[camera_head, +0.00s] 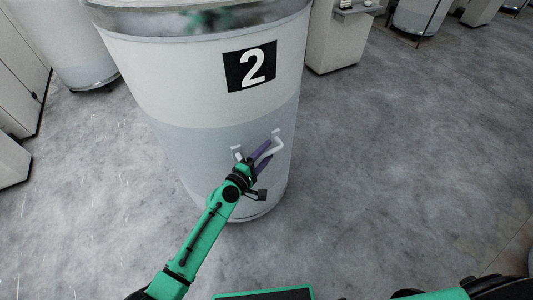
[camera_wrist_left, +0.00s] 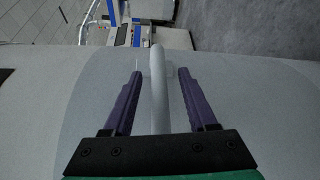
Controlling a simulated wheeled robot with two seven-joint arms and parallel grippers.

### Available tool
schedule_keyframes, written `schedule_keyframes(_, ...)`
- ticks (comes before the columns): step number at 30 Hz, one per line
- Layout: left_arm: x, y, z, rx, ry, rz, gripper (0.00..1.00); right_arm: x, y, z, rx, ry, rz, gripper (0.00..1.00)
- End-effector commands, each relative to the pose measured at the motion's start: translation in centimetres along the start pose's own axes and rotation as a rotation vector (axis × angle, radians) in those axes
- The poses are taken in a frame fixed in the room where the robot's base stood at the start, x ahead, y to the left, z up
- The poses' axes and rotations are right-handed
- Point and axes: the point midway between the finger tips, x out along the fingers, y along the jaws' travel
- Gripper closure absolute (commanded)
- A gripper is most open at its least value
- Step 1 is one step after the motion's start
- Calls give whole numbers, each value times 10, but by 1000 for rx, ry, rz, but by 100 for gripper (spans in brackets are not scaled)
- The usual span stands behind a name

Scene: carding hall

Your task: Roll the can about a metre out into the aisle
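The can (camera_head: 190,70) is a tall, pale grey cylinder with a black "2" label (camera_head: 250,67) and a metal rim. It stands upright on the floor in front of me. A pale bar handle (camera_head: 278,146) sits low on its near side. My left gripper (camera_head: 265,153) is at this handle. In the left wrist view, the handle (camera_wrist_left: 158,95) runs between the two purple fingers of the gripper (camera_wrist_left: 160,74), with a gap on each side. The fingers are open. My right gripper is out of view; only part of that arm shows at the bottom right.
Another pale can (camera_head: 70,45) stands at the upper left, beside cabinets (camera_head: 15,75). A pale machine (camera_head: 337,40) stands behind the can to the right. The grey concrete floor (camera_head: 400,150) to the right is wide and clear.

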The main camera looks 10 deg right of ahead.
Motion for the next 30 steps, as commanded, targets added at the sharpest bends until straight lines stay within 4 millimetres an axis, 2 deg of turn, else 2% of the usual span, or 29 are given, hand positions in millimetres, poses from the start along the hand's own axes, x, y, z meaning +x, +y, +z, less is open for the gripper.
schedule_keyframes(8, 0, 1, 0, 0, 0, 1, 43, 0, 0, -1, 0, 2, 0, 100)
schedule_keyframes(11, -7, 0, 0, 0, 1, 0, 43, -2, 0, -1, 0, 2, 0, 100)
schedule_keyframes(14, -24, 0, -1, 1, 2, -1, 43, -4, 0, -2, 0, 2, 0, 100)
schedule_keyframes(24, -107, -3, -1, 1, 0, -2, 43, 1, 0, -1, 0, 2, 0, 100)
schedule_keyframes(30, -140, -2, -1, 1, 0, 0, 43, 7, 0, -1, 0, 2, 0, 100)
